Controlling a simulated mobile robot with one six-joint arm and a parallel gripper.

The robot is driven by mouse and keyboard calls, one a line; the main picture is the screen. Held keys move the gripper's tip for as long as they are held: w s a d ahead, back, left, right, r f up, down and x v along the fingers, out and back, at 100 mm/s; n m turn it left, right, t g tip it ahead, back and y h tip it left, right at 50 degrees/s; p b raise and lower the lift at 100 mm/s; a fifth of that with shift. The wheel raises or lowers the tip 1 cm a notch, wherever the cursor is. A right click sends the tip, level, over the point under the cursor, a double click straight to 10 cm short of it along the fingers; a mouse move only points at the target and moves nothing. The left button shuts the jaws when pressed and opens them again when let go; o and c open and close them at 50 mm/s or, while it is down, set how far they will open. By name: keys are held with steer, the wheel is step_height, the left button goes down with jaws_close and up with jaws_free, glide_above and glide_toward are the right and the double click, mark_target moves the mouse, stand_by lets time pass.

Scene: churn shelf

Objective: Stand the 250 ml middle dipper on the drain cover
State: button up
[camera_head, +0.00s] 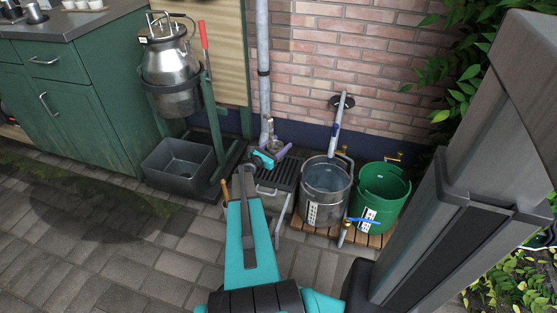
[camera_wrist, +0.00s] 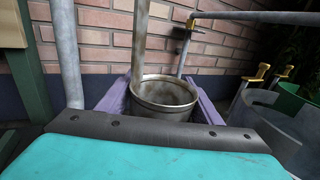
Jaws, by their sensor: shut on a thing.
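The dipper, a small weathered metal cup (camera_wrist: 165,94) with a tall upright handle, sits between the two purple fingers of my gripper (camera_wrist: 163,105) in the wrist view. My gripper is shut on it, and the cup looks upright with its mouth up. In the head view my gripper (camera_head: 270,155) is near the wall, by the grey downpipe, and the dipper is small and partly hidden there. A dark slatted grate (camera_head: 279,175), which looks like the drain cover, lies just in front of and below the gripper. I cannot tell whether the dipper touches it.
A steel bucket of water (camera_head: 312,213) and a green bucket (camera_head: 363,212) stand on a wooden slatted base to the right. A grey downpipe (camera_head: 263,70) rises behind.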

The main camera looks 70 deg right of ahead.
steer(key=shift+f, duration=1.1)
steer(key=shift+f, duration=0.1)
steer(key=shift+f+b, duration=1)
steer(key=shift+f, duration=1.4)
steer(key=shift+f, duration=0.15)
steer(key=o, duration=1.1)
steer(key=shift+w+a+r, duration=0.2)
steer(key=shift+a, duration=0.2)
steer(key=p+v, duration=0.2)
steer(key=v, duration=0.9)
steer(key=shift+p, duration=0.35)
